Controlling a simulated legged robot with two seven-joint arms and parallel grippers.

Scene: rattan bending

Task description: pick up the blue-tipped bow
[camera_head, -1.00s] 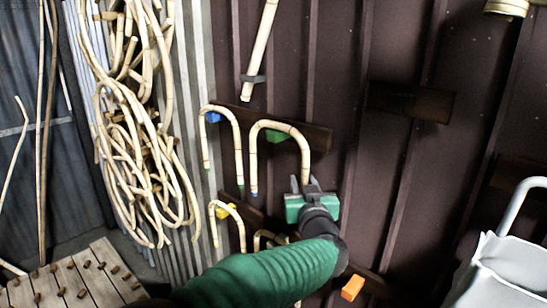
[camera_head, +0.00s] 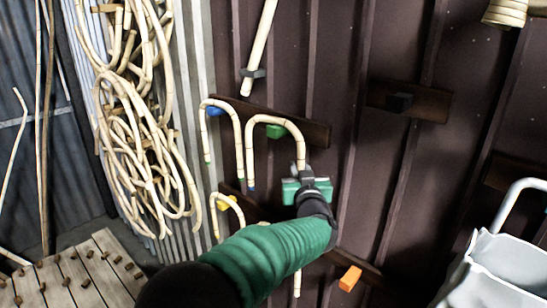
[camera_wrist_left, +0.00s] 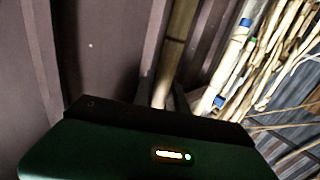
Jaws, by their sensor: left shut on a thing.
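The blue-tipped bow (camera_head: 248,150) is a pale rattan arch over the green peg (camera_head: 276,131) on the upper wooden rail. Its left leg hangs free, with a blue end. My left gripper (camera_head: 304,176) is shut on the right leg, below the bend. I cannot tell whether the arch still touches the peg. In the left wrist view a rattan length (camera_wrist_left: 174,55) runs up from between the fingers, partly hidden by the gripper body. My right gripper is not in view.
A similar bow (camera_head: 238,135) with a green end hangs close on the left, over a blue peg (camera_head: 214,112). A bow with a yellow peg (camera_head: 224,203) hangs lower. Rattan coils (camera_head: 140,130) hang at left. A white container (camera_head: 500,262) stands at lower right.

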